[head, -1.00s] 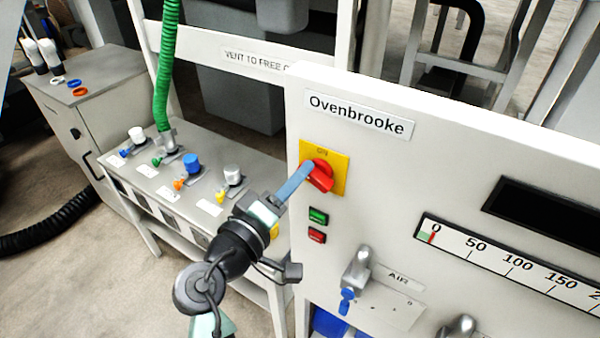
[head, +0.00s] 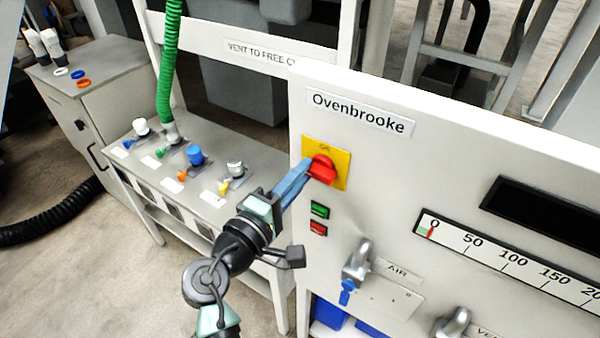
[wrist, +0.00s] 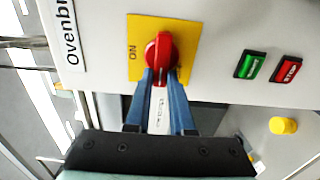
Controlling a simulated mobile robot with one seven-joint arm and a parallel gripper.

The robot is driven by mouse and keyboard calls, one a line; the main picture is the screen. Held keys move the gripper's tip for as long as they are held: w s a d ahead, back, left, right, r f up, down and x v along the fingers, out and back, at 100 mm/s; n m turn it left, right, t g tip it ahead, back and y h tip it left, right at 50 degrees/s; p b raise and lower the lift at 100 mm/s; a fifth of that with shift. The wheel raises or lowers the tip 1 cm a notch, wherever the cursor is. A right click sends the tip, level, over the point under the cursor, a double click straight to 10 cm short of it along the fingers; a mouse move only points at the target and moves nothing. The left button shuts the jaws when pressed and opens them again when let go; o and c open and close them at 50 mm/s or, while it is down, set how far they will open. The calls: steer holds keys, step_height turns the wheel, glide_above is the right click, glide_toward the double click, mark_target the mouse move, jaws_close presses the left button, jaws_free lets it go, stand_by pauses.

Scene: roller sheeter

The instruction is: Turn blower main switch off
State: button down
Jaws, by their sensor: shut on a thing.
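The blower main switch is a red rotary knob (head: 322,169) on a yellow square plate (head: 342,158), below the Ovenbrooke label on the white panel. My gripper (head: 308,176) reaches it from the lower left, its blue fingers closed on the knob. In the wrist view the red knob (wrist: 160,52) sits at the tips of the two fingers of my gripper (wrist: 162,77). The word ON is on the plate, to the left of the knob in that view. The knob's grip bar lies roughly crosswise to the ON side. Parts of its sides are hidden by the fingertips.
A green button (head: 319,209) and a red button (head: 318,229) sit just below the switch. An AIR valve handle (head: 358,262) sticks out lower right. A bench with several small valves (head: 195,156) and a green hose (head: 166,70) stands at left.

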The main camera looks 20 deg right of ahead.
steer(key=shift+f, duration=0.1)
steer(key=c, duration=0.8)
jaws_free()
steer(key=shift+a, duration=0.1)
steer(key=b+v, duration=0.4)
steer(key=v, duration=0.9)
steer(key=shift+b, duration=0.35)
